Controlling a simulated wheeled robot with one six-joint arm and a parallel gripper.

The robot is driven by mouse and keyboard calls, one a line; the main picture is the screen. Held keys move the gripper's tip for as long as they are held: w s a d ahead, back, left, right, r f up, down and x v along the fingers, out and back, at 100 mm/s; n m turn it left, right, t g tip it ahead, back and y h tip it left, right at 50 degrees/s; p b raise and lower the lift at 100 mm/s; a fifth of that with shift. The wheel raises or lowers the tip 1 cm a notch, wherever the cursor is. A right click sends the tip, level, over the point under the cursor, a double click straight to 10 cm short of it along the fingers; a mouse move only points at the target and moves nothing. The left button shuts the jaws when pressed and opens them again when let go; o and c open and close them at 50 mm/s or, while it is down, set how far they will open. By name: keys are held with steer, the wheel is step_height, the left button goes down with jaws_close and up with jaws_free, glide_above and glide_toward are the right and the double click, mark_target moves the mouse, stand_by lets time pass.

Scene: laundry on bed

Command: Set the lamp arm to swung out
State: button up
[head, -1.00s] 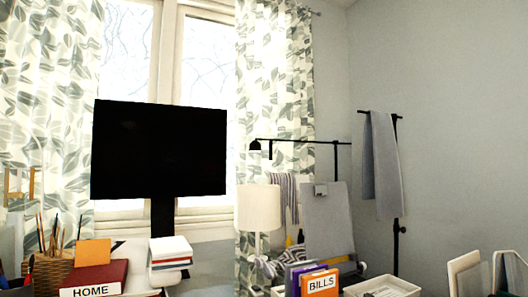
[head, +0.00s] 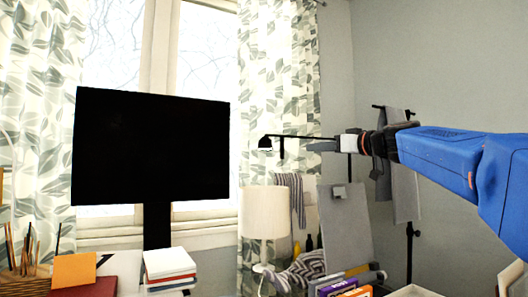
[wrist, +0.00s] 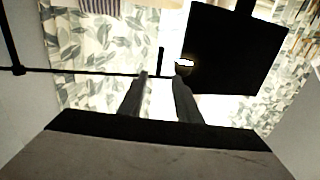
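The black lamp arm (head: 300,137) is a thin level bar running left from the coat-stand area, with a small lamp head (head: 265,144) at its left end and a short handle (head: 281,148) hanging near it. My gripper (head: 312,145) reaches in from the right, its fingers pointing left just short of the handle; part of the bar is hidden behind it. In the wrist view, the lamp arm (wrist: 85,73) runs in from the left. There my gripper (wrist: 161,75) is open and empty, and the handle (wrist: 161,60) appears between and beyond its fingertips.
A black monitor (head: 150,148) stands at left. Below the lamp arm are a white lampshade (head: 266,212), a grey board (head: 342,225) and striped cloth (head: 305,268). Stacked books (head: 168,265) sit in front. A towel on a stand (head: 405,190) is behind my arm.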

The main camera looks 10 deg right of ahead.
mark_target(282, 149)
steer(key=x, duration=1.7)
steer(key=shift+w+a+r, duration=0.25)
steer(key=shift+r, duration=0.05)
jaws_close()
